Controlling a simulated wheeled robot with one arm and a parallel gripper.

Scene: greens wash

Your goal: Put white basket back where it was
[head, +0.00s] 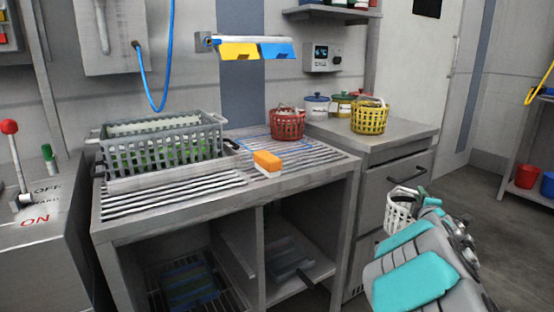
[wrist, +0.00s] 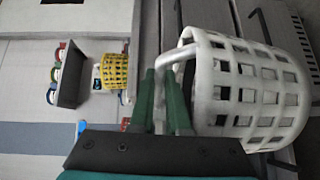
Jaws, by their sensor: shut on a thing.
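The white basket (head: 400,211) hangs from my gripper (head: 424,192) in front of the grey drawer cabinet, below its top. In the wrist view the white basket (wrist: 245,88) fills the right side, and the green fingers of my gripper (wrist: 163,95) are shut on its white handle. The picture there is turned on its side. The basket's inside and floor are mostly hidden.
A yellow basket (head: 369,118) stands on the cabinet top (head: 400,134) beside several lidded jars. A red basket (head: 287,124), an orange-and-white sponge (head: 267,162) and a large grey crate (head: 160,142) are on the slatted counter. The cabinet top's front is clear.

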